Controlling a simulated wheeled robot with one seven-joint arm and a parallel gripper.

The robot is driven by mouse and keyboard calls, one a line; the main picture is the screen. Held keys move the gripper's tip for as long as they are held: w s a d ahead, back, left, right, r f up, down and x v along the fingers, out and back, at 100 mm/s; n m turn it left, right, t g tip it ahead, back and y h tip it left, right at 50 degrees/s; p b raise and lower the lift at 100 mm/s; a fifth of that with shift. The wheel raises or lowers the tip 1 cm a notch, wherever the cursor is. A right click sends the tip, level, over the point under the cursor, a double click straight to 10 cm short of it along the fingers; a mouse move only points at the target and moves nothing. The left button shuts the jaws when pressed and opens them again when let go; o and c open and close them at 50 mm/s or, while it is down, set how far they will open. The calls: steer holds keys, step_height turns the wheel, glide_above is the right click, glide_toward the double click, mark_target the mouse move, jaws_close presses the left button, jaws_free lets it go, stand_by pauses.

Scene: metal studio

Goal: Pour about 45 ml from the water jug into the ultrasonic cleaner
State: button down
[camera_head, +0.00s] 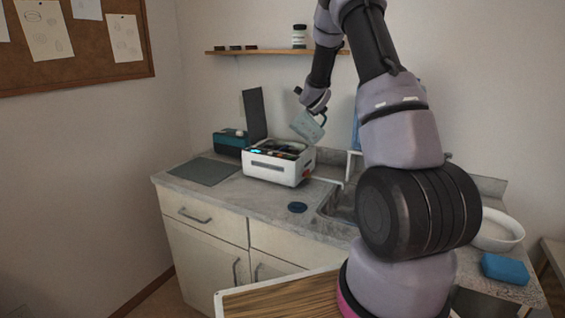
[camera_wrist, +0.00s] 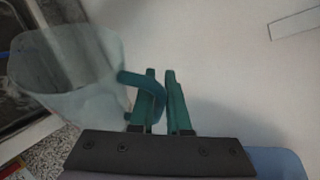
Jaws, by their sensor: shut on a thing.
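The water jug (camera_head: 307,126) is a pale, translucent jug with a teal handle (camera_wrist: 138,80). It is held tilted in the air just above the back right part of the ultrasonic cleaner. My gripper (camera_wrist: 160,72) is shut on the handle, with the jug body (camera_wrist: 70,80) to its left in the wrist view. The ultrasonic cleaner (camera_head: 277,171) is a white box on the counter with an open top, dark inside, and a dark raised panel (camera_head: 255,113) behind it. I cannot see any water stream or the level in the cleaner.
A teal and black box (camera_head: 230,141) stands behind the cleaner, and a dark mat (camera_head: 204,171) lies to its left. A shelf (camera_head: 270,52) hangs above.

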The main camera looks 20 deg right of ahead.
steer(key=shift+s+d+m+y+b, duration=0.3)
steer(key=shift+d+m+y+b, duration=0.35)
steer(key=shift+d, duration=0.2)
steer(key=s+d+r+m+t+y+b, duration=0.1)
steer(key=s+d+r+m+y+b, duration=0.1)
steer(key=r, duration=1.2)
steer(key=shift+s+d+r+m+t+y+b, duration=0.15)
steer(key=shift+d+r+m+t+y+b, duration=0.3)
steer(key=shift+d+m+b, duration=1)
steer(key=shift+d+n+b, duration=0.3)
steer(key=shift+d, duration=0.35)
